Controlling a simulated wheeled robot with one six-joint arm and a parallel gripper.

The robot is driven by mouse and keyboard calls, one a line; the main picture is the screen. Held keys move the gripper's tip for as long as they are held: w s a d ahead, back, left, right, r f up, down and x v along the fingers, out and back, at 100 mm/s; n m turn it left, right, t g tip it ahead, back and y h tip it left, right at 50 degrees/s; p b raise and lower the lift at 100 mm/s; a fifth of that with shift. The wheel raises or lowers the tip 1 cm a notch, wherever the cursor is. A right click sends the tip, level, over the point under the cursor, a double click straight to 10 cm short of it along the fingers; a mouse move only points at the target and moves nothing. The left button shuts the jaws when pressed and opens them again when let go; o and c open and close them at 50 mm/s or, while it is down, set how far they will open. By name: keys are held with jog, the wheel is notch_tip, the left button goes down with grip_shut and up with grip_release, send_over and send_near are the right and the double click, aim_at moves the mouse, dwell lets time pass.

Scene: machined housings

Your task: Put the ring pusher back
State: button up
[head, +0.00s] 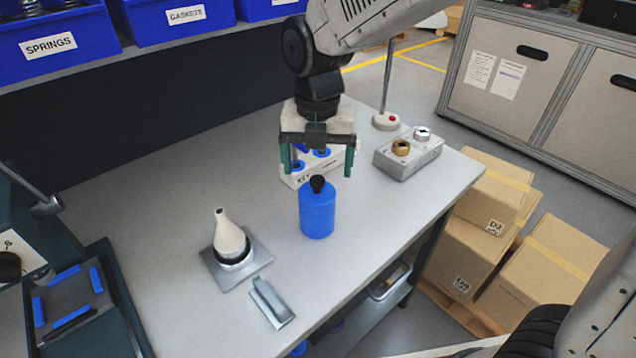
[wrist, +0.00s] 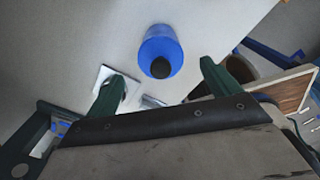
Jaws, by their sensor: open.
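A blue cylinder with a black knob (head: 317,212), which looks like the ring pusher, stands upright on the grey bench (head: 160,190). In the wrist view the blue cylinder (wrist: 160,45) lies just beyond my fingertips, between their lines. My gripper (head: 317,168) is open and empty, its two green fingers pointing down above and behind the cylinder in the head view. A white tapered cone (head: 229,236) stands on a square metal plate (head: 258,258) left of the cylinder. A dark band circles its base.
A white block with blue rings (head: 295,181), its label partly hidden, stands behind the gripper. A metal bracket (head: 270,303) lies near the front edge. A dark fixture with blue pads (head: 75,312) is at left. Boxes stand off the bench.

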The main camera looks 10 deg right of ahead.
jog(key=shift+r, duration=1.75)
jog(key=shift+d, duration=0.1)
jog(key=s+d+r+m, duration=0.1)
jog(key=s+d+m, duration=0.9)
jog(key=m, duration=0.7)
jog(key=s+d+r+m+t, duration=0.1)
jog(key=s+d+r+m, duration=0.1)
jog(key=s+d+m, duration=0.8)
jog(key=m, duration=0.6)
jog(key=shift+d+m, duration=0.3)
jog(key=shift+m, duration=0.1)
